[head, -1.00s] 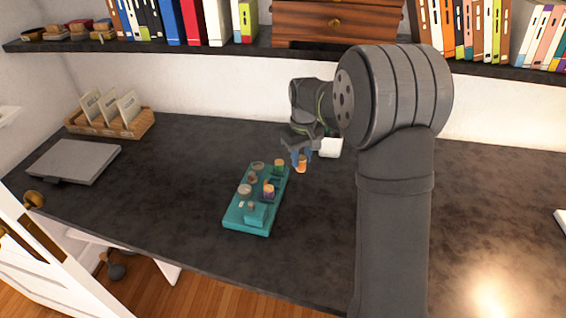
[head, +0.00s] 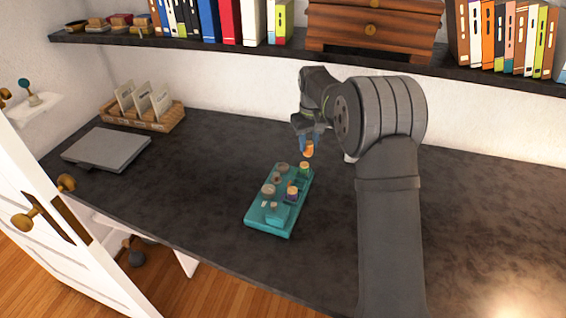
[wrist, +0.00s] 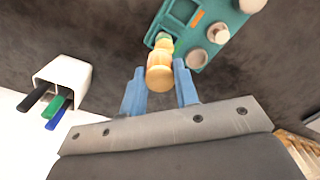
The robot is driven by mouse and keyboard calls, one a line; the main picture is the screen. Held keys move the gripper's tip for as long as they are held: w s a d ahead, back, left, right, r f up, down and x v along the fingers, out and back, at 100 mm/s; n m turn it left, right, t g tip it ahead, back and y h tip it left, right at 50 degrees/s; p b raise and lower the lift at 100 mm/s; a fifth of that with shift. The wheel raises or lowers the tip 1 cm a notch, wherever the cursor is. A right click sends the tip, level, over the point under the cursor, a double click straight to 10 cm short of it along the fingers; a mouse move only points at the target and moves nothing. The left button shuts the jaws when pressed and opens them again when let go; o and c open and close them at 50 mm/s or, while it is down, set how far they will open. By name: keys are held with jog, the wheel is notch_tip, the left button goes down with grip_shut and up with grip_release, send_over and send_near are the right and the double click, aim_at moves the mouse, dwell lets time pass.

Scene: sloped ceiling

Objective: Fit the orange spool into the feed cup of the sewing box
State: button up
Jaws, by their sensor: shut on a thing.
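My gripper (head: 307,142) is shut on the orange spool (head: 307,151) and holds it upright above the desk, near the far end of the sewing box. In the wrist view the spool (wrist: 160,72) sits between the blue fingertips (wrist: 160,84) of my gripper. The teal sewing box (head: 268,222) lies flat on the desk. It carries several round grey pieces, a purple spool with an orange top (head: 291,193) and a green and yellow spool (head: 305,168). I cannot tell which part is the feed cup. The held spool partly covers the box's near edge in the wrist view.
A white pen cup (wrist: 66,74) with several pens lies beside my gripper; my arm mostly hides it in the head view. A grey laptop (head: 106,150) and a card rack (head: 170,117) are at the left. A shelf (head: 290,48) runs above the desk. The desk's front is clear.

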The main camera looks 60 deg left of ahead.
jog(key=s+a+f, duration=0.1)
jog(key=a, duration=0.1)
jog(key=s+a+f, duration=0.4)
jog(key=shift+s+a+f, duration=0.1)
jog(key=shift+s+a, duration=0.15)
jog(key=shift+f, duration=2)
jog(key=shift+f, duration=0.1)
jog(key=o, duration=1)
jog(key=shift+c, duration=0.2)
notch_tip(320, 180, up, 12)
